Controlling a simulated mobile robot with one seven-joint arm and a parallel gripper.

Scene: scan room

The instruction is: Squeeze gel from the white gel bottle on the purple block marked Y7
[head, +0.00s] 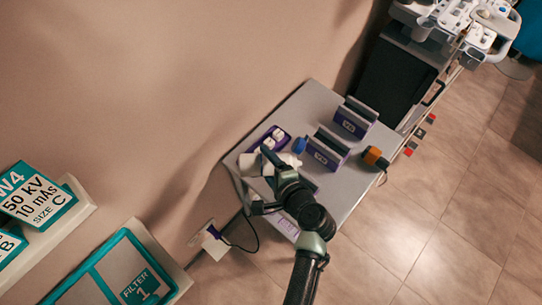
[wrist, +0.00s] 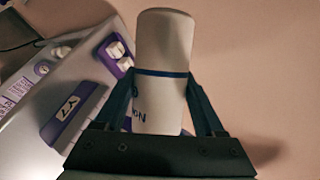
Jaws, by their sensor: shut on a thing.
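The white gel bottle (wrist: 163,45), with a dark blue band and dark lettering, stands between the fingers of my gripper (wrist: 165,105) in the wrist view. My gripper is shut on it. In the head view the bottle (head: 247,165) shows at the table's left edge, partly behind my gripper (head: 268,162). The purple block marked Y7 (wrist: 72,112) lies on the grey table to the left of the bottle in the wrist view, apart from it. In the head view my arm hides most of that block. The bottle's nozzle cannot be made out.
The grey table (head: 318,100) also bears two purple holders with dark slots (head: 355,118) (head: 326,150), an orange and black device (head: 375,157), a blue item (head: 299,146) and a purple tray with white pieces (wrist: 117,55). The wall runs close along the table's left side.

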